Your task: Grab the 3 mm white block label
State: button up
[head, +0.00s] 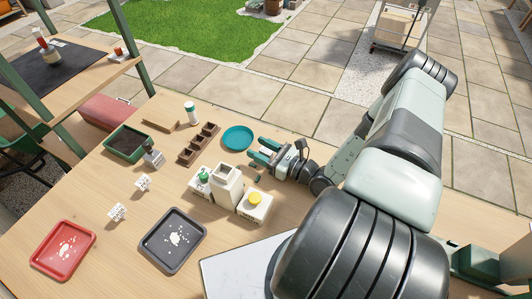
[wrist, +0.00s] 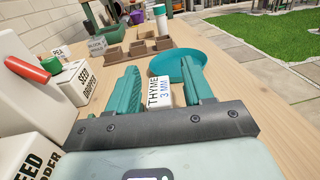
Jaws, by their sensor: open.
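A small white block label (wrist: 158,92) reading "THYME 3 MM" stands upright in the wrist view, between the fingers of my gripper (wrist: 160,74). The fingers are teal and spread apart, one on each side of the block. I cannot tell whether either finger touches it. In the head view my gripper (head: 264,151) is low over the table, just below the teal dish (head: 238,138), and the block is not clearly visible there. Two other white labels (head: 117,211) (head: 143,182) stand on the left part of the table.
White seed dropper containers (head: 227,184) stand close to my gripper on its left. A brown pot strip (head: 198,144) and a white bottle (head: 191,112) stand farther back. A green planter (head: 126,144), a grey block (head: 154,158), a red tray (head: 40,262) and a dark tray (head: 153,246) are farther left.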

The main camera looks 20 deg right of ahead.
jog(key=shift+w+a, duration=0.25)
jog(key=shift+w, duration=0.05)
jog(key=shift+c, duration=0.3)
grip_shut()
